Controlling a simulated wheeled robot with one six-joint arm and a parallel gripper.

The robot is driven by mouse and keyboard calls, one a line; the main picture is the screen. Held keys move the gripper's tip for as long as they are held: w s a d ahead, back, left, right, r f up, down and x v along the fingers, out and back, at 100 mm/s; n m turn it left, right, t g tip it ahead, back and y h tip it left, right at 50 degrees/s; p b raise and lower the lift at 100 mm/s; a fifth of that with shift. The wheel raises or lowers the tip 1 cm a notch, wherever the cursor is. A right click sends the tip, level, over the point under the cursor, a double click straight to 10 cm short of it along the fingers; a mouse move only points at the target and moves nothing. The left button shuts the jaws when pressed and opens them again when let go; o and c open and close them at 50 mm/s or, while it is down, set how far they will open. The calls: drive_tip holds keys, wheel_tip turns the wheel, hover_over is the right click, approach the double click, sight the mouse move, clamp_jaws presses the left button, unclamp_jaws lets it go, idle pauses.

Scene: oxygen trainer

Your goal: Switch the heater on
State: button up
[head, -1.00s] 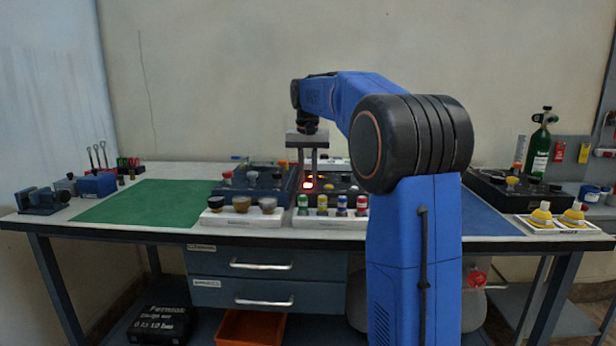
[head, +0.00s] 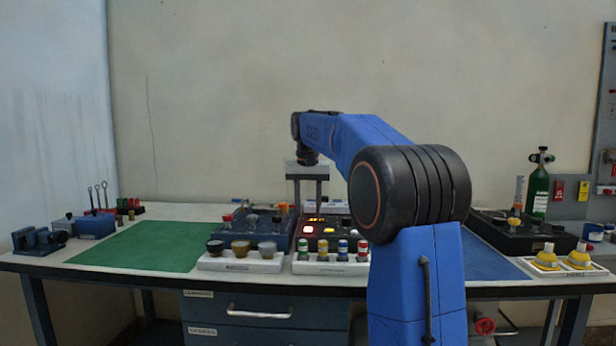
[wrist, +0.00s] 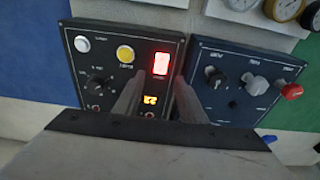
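The black control panel (wrist: 112,70) with a rocker switch (wrist: 161,63) lit bright red is in the wrist view. It also carries a white button (wrist: 82,44), a yellow button (wrist: 125,54), a black knob (wrist: 97,83) and a lit orange display (wrist: 150,100). In the head view the red switch (head: 308,229) and orange display (head: 316,219) glow below my gripper (head: 307,206). My gripper's fingers are apart with nothing between them, above the panel. In the wrist view my gripper (wrist: 157,85) partly covers the panel's right side. The small labels are not readable.
A blue panel (wrist: 240,85) with several knobs stands beside the black one. White trays of knobs (head: 240,264) and coloured fittings (head: 332,268) lie in front. A green mat (head: 145,246) at left is clear. A green cylinder (head: 537,192) stands at right.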

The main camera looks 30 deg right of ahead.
sight(308, 229)
wheel_tip(308, 229, up, 14)
drive_tip(key=s+a, duration=0.1)
drive_tip(key=shift+s+f, duration=0.15)
drive_tip(key=shift+s, duration=0.15)
idle(0.4)
drive_tip(key=s+a+f+n+t, duration=0.1)
drive_tip(key=s+a+f+n, duration=0.1)
drive_tip(key=s+a+f, duration=0.55)
drive_tip(key=s+a+f+n+t, duration=0.15)
drive_tip(key=s+a+f, duration=0.3)
drive_tip(key=s, duration=0.65)
drive_tip(key=s+a+f+n, duration=0.1)
drive_tip(key=s+a+f, duration=0.1)
drive_tip(key=s+f, duration=0.7)
drive_tip(key=s+a+f+n, duration=0.2)
drive_tip(key=s+f, duration=0.8)
drive_tip(key=f, duration=0.6)
drive_tip(key=shift+s+a+t+y, duration=0.3)
drive_tip(key=shift+a+t+y, duration=0.15)
drive_tip(key=shift+a, duration=0.3)
drive_tip(key=shift+r, duration=0.1)
